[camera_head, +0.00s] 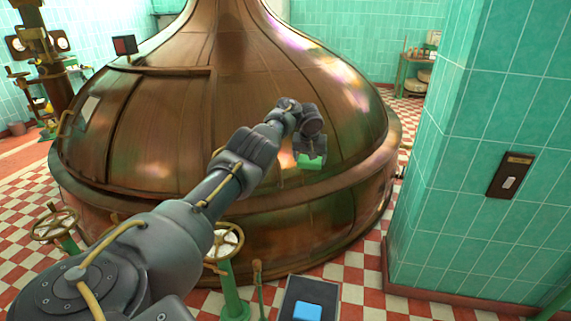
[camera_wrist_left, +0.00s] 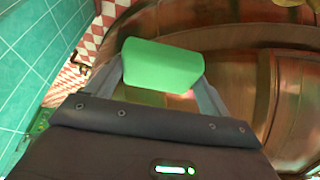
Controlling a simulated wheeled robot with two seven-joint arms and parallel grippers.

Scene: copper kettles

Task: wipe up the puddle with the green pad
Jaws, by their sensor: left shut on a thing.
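The green pad (camera_head: 311,162) is held by my left gripper (camera_head: 309,152) in front of the big copper kettle's side in the head view. In the left wrist view the green pad (camera_wrist_left: 161,64) sits between the two fingers of my left gripper (camera_wrist_left: 160,82), which is shut on it. Whether the pad touches the kettle cannot be told. No puddle can be made out in either view. My right gripper is not in view.
The copper kettle (camera_head: 190,130) fills the middle. Green valve stands with handwheels (camera_head: 224,242) are at its front. A tiled pillar (camera_head: 470,210) stands at right. Checkered floor (camera_head: 350,275) shows between.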

